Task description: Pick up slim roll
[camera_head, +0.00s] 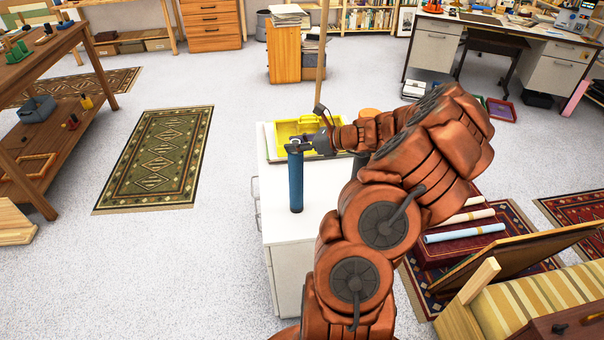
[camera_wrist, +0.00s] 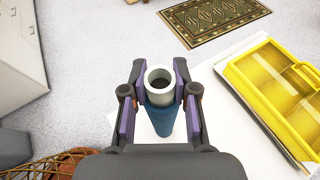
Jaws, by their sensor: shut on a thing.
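The slim roll is a blue upright tube (camera_head: 296,182) near the left edge of a white cabinet top (camera_head: 282,228). In the wrist view the roll (camera_wrist: 161,119) shows its pale, hollow upper end between the finger pads. My gripper (camera_wrist: 160,88) is shut on the roll near its top, with a finger on each side. In the head view my gripper (camera_head: 298,146) reaches the roll's top from the right. The roll's lower end shows over the white top; I cannot tell if it touches it.
A yellow divided tray (camera_head: 294,125) lies behind the roll on the same cabinet, and also shows in the wrist view (camera_wrist: 262,72). Open floor and a green rug (camera_head: 157,160) lie left of the cabinet.

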